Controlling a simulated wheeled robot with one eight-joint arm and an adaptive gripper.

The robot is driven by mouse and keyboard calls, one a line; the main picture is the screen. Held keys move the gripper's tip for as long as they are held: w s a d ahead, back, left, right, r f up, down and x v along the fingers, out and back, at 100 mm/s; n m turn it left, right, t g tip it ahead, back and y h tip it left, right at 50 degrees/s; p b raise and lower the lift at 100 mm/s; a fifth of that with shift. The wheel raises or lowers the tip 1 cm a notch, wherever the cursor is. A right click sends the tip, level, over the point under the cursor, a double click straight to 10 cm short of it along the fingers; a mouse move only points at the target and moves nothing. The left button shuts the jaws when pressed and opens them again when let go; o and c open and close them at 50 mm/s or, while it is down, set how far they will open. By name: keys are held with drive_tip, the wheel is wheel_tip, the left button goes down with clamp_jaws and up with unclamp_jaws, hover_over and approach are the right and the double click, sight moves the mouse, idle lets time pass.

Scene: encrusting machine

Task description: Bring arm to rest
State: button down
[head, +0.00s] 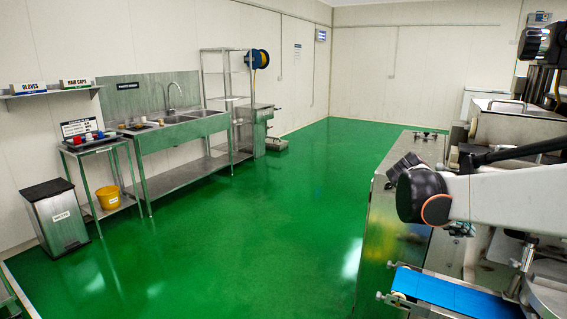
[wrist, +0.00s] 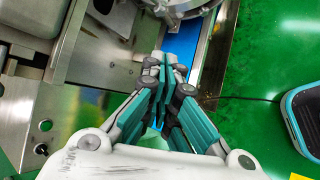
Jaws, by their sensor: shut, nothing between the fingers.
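My gripper (wrist: 163,68) shows in the wrist view with its teal-padded fingers together and nothing between them. It points over a narrow blue conveyor belt (wrist: 182,45), which is partly hidden behind the fingers. In the head view my white arm (head: 510,196) with a dark rounded joint reaches in from the right, stretched out in front of the steel machine. The gripper itself does not show in the head view.
The blue belt (head: 450,294) lies below my arm in the head view. The steel machine (head: 520,125) fills the right side. The green floor (head: 270,220) in the middle is clear. A sink counter (head: 185,125) and a waste bin (head: 55,217) stand along the left wall.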

drive_tip(key=s+a+f+m+t+y, duration=0.2)
drive_tip(key=s+a+f+m+y, duration=0.1)
drive_tip(key=s+a, duration=0.8)
drive_tip(key=s+a+f+m+t+y, duration=0.3)
drive_tip(key=s+a+m+y, duration=0.3)
drive_tip(key=s+a, duration=0.6)
drive_tip(key=shift+s+a+m, duration=0.15)
drive_tip(key=shift+a+m, duration=0.3)
drive_tip(key=shift+m, duration=0.25)
